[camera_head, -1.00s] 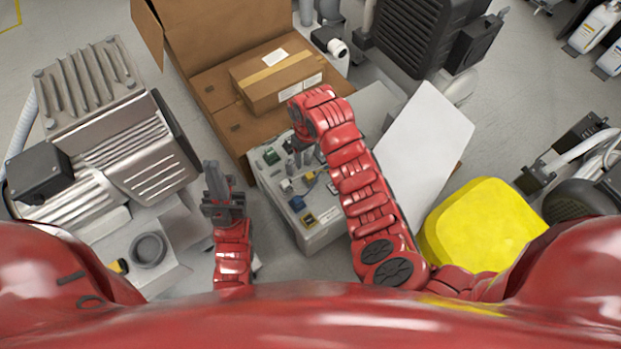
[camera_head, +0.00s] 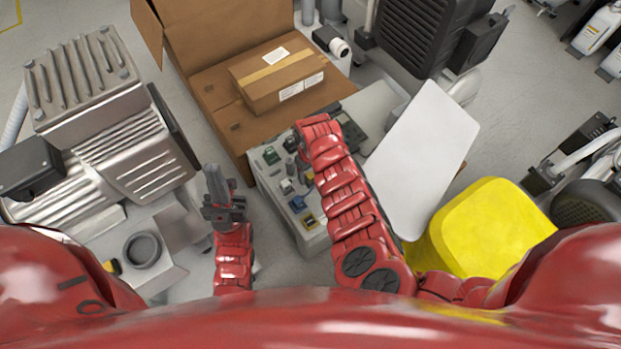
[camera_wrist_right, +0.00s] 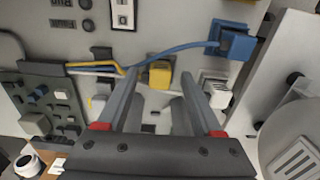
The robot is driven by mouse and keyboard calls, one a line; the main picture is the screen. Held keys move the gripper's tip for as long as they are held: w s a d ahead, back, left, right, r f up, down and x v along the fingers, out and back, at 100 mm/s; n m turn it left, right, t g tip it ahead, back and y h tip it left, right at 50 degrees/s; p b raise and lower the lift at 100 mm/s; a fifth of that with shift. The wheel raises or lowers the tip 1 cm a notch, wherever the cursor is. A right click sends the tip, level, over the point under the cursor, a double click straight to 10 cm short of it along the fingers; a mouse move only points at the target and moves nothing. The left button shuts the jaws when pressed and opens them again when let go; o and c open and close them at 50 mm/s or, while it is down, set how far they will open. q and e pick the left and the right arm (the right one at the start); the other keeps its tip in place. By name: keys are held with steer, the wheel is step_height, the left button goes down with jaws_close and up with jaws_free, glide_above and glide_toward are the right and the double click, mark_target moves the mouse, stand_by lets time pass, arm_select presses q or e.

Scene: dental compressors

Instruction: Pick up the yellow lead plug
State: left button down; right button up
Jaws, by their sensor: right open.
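The yellow lead plug (camera_wrist_right: 159,74) is a small yellow block on the grey panel in the right wrist view. Yellow, white and blue leads run near it. My right gripper (camera_wrist_right: 160,86) is open, its two grey fingers pointing at the panel on either side of the plug. I cannot tell whether they touch it. In the head view my right forearm hides this hand. My left gripper (camera_head: 218,183) is left of the panel box, apart from it; I cannot tell whether it is open.
A blue plug (camera_wrist_right: 231,38) and a white plug (camera_wrist_right: 216,90) sit right of the yellow one. The panel box (camera_head: 310,241) stands beside an open carton (camera_head: 222,117). A white sheet (camera_head: 422,160) leans on the right, near a yellow container (camera_head: 485,230). A metal compressor (camera_head: 128,155) stands left.

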steer(key=shift+f, duration=0.15)
jaws_close()
stand_by(0.5)
steer(key=shift+r+p, duration=0.35)
steer(key=shift+r, duration=0.3)
steer(key=r, duration=0.1)
steer(key=s+r+p, duration=0.1)
steer(key=shift+d+r, duration=0.15)
steer(key=shift+r, duration=0.15)
steer(key=s+p, duration=0.1)
steer(key=s, duration=0.4)
steer(key=s+d+r+p, duration=0.1)
steer(key=s, duration=0.3)
steer(key=s+d+p, duration=0.1)
steer(key=s, duration=0.4)
steer(key=shift+s+r, duration=0.15)
steer(key=shift+s, duration=0.15)
steer(key=shift+s+r+p, duration=0.15)
steer(key=shift+r+p, duration=1.5)
steer(key=shift+r, duration=0.75)
